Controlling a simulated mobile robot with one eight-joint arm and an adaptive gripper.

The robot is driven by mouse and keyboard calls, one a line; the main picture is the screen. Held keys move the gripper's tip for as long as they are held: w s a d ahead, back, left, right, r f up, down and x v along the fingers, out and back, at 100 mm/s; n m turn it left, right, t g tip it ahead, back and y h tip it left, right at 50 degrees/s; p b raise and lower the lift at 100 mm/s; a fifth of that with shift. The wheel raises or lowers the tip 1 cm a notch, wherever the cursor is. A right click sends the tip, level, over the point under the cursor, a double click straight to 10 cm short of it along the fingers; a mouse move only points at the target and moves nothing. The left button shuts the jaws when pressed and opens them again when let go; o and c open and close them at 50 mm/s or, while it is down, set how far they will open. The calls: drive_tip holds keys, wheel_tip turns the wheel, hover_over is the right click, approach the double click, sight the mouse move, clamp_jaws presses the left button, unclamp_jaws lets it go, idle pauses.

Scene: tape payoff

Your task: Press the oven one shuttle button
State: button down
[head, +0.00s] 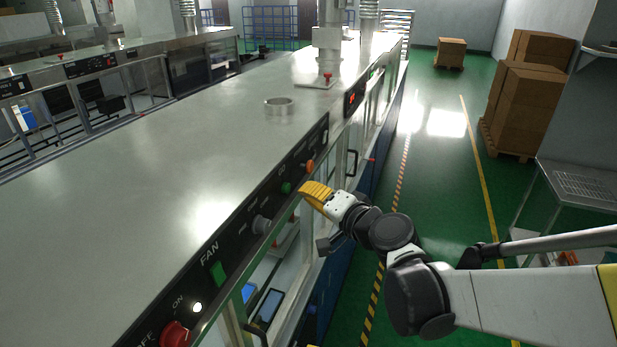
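The oven is a long grey machine with a black control panel (245,225) along its right edge. A small green button (286,187) and an orange button (310,166) sit towards the panel's far end. Their labels are too small to read, so I cannot tell which is the oven one shuttle button. My gripper (307,189), with yellow fingers, is at the panel's edge, just right of the green button and nearer than the orange one. Whether it touches the panel is unclear. Its fingers look close together, but their opening is not clear. I see nothing held.
Nearer on the panel are a grey knob (261,225), a green switch (218,272) marked FAN, a lit white button (197,307) and a red knob (175,334). A metal ring (279,105) lies on the oven top. Boxes (525,105) stand right; the green aisle is clear.

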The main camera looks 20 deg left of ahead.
drive_tip(key=d, duration=0.4)
drive_tip(key=shift+s, duration=0.15)
drive_tip(key=s+d+f+g+h+b, duration=0.1)
drive_tip(key=s+d+f+h+b, duration=0.3)
drive_tip(key=d, duration=0.6)
drive_tip(key=s+d+f+n+g+h+b, duration=0.1)
drive_tip(key=s+d+f+h+b, duration=0.3)
drive_tip(key=s+d+f+b, duration=0.4)
drive_tip(key=s+d+f+n+g+h+b, duration=0.1)
drive_tip(key=s+d+f+h+b, duration=0.3)
drive_tip(key=s+d+f, duration=0.5)
drive_tip(key=d+f+b, duration=0.2)
drive_tip(key=d+f, duration=0.1)
drive_tip(key=d, duration=0.2)
drive_tip(key=shift+d, duration=0.2)
drive_tip(key=shift+w, duration=0.1)
idle(0.5)
